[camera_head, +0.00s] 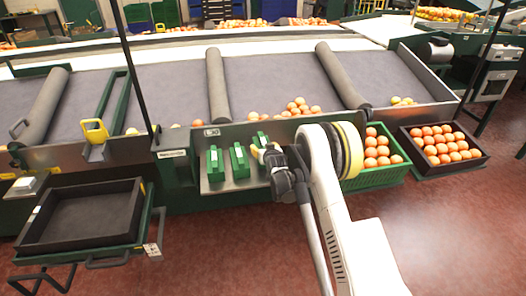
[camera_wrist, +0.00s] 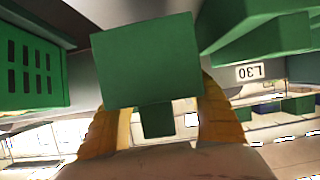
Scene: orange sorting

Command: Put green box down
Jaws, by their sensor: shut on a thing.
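My gripper (camera_head: 264,154) is over the right part of a metal shelf at the front of the sorting line. Its yellow fingers (camera_wrist: 160,125) are shut on a green box (camera_wrist: 150,60), which fills the upper middle of the wrist view. In the head view only part of this green box (camera_head: 260,139) shows behind my gripper. I cannot tell whether it touches the shelf. Two other green boxes, one on the left (camera_head: 215,164) and one in the middle (camera_head: 238,161), stand on the shelf to the left of my gripper.
A green crate of oranges (camera_head: 372,179) stands right of my arm, with a dark crate of oranges (camera_head: 408,150) beyond it. An empty black tray (camera_head: 60,240) is on a stand at left. Behind the shelf runs a grey conveyor (camera_head: 175,88) with loose oranges.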

